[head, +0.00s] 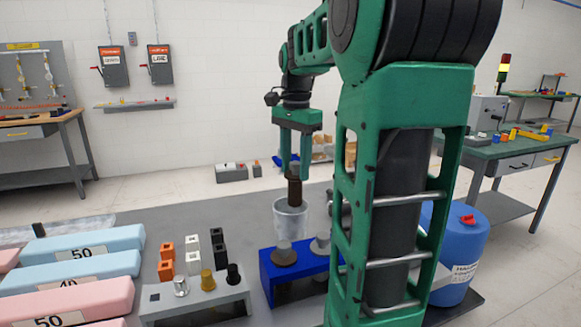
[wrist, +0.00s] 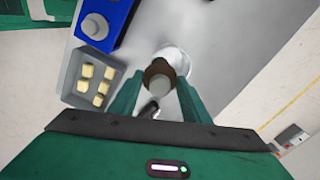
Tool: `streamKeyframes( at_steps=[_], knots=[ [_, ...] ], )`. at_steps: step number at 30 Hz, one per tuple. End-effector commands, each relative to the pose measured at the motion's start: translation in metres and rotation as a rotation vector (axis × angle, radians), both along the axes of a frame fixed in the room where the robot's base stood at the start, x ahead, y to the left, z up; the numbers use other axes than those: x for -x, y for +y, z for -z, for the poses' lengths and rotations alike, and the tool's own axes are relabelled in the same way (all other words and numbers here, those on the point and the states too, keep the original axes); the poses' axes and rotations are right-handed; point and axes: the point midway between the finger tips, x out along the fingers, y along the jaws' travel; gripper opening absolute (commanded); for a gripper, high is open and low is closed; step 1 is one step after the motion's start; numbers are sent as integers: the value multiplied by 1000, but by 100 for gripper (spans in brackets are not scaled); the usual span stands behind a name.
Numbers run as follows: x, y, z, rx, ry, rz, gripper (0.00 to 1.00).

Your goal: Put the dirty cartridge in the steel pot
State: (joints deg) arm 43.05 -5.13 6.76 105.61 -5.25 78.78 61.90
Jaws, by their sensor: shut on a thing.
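My gripper (head: 294,172) points down and is shut on the dirty cartridge (head: 295,190), a dark brown cylinder with a grey top. The cartridge hangs upright over the steel pot (head: 290,223), a pale grey, round vessel. Its lower end overlaps the pot's rim in the head view; I cannot tell whether it is inside the mouth. In the wrist view, the cartridge (wrist: 157,72) sits at the fingertips of my gripper (wrist: 160,92) and covers part of the pot (wrist: 176,57).
A blue holder (head: 270,276) with capped pieces stands just in front of the pot. A grey stand (head: 200,303) with several knobs, small blocks and pink and blue foam pads (head: 80,270) lie left. A grey tray (wrist: 70,97) holds yellow cubes. A blue drum (head: 462,240) stands right.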

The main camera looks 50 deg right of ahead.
Motion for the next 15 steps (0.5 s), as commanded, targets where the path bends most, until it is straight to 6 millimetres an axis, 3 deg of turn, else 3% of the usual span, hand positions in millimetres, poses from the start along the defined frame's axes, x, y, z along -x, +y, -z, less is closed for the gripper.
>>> streamKeyframes(
  at_steps=[15],
  knots=[
    [-1,2,8,0,0,-2,4]
  ],
)
